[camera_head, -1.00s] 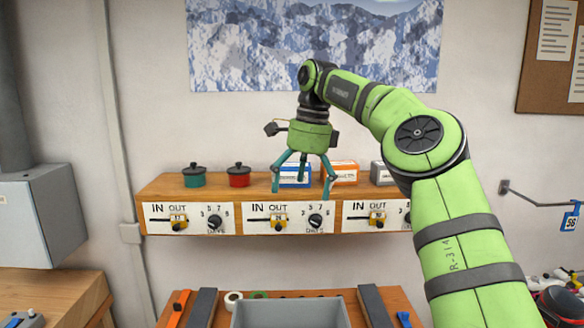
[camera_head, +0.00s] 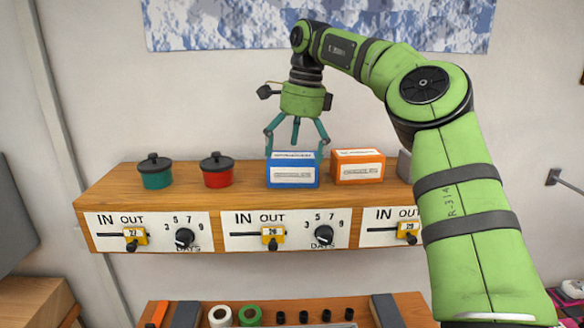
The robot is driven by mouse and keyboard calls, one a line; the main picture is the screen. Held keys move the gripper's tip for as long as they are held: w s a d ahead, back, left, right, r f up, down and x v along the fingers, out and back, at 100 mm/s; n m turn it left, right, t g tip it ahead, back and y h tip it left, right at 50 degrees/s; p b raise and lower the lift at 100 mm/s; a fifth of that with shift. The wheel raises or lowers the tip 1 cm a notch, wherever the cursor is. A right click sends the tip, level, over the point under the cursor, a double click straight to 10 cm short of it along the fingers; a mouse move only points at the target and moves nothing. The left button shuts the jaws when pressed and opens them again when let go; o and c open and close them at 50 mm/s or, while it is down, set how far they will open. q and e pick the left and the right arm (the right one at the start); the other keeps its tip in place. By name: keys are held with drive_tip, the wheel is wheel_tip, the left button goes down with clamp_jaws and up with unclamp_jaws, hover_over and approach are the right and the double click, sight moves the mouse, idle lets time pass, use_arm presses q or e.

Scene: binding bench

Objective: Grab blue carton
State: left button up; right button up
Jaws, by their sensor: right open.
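The blue carton (camera_head: 292,171) with a white label stands on the wooden shelf (camera_head: 108,187), between the red pot and the orange carton. My right gripper (camera_head: 296,150) is open, with its teal fingers pointing down above and partly behind the top of the blue carton. The carton hides the lower fingertips, so I cannot tell whether they touch it. My left gripper is not in view.
An orange carton (camera_head: 358,166) stands close to the right of the blue one. A red pot (camera_head: 216,171) and a teal pot (camera_head: 155,172) stand to the left. A grey carton (camera_head: 404,166) is partly hidden by my right arm.

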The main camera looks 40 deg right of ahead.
sight(293, 158)
drive_tip(key=shift+f, duration=0.45)
drive_tip(key=f, duration=0.1)
drive_tip(key=w+f+p, duration=0.1)
drive_tip(key=f, duration=0.1)
drive_tip(key=shift+d+f, duration=0.1)
drive_tip(key=shift+f, duration=0.6)
drive_tip(key=c, duration=1.1)
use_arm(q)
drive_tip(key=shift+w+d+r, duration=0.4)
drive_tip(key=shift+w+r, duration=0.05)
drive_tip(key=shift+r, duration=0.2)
